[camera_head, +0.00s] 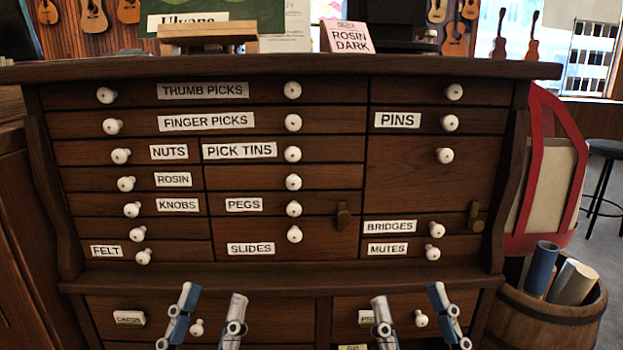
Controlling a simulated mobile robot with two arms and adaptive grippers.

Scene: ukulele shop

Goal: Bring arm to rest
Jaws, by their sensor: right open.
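My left gripper (213,295) is at the bottom of the head view, left of centre. Its two fingers stand apart with nothing between them. My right gripper (409,295) is at the bottom, right of centre, also with its fingers apart and empty. Both point up in the picture, in front of the lower drawers of a dark wooden cabinet (290,276). The arms behind the grippers are mostly out of the frame.
The cabinet has labelled drawers with white knobs, all seemingly shut. A pink "Rosin Dark" box (350,38) and a wooden block (207,31) stand on top. At right are a barrel (545,322) with rolled tubes, a red-framed thing (527,170) and a stool (605,150).

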